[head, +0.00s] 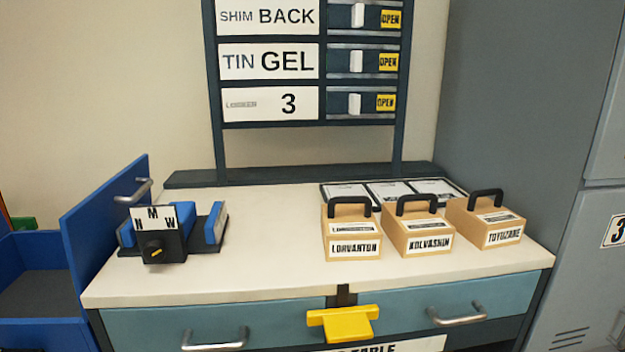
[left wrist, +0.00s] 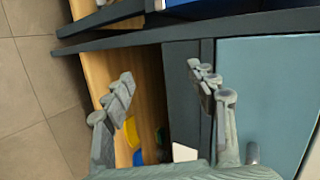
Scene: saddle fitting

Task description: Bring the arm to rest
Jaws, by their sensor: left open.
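My left gripper (left wrist: 163,82) shows in the left wrist view, its two grey fingers spread apart with nothing between them. Beyond the fingers is an open wood-coloured compartment (left wrist: 150,68) in a dark frame, with a teal front panel (left wrist: 265,85) to its right. The fingers appear apart from these surfaces, though the distance is hard to judge. Neither gripper shows in the head view, and my right gripper is in no view.
The bench top (head: 270,255) holds a blue-and-black dial fixture (head: 165,235) and three handled boxes, Lorvanton (head: 352,232), Kolvashin (head: 415,228) and Toyozane (head: 487,222). A sign rack (head: 270,62) stands behind. Grey lockers (head: 520,95) stand right, a blue bin (head: 35,290) left.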

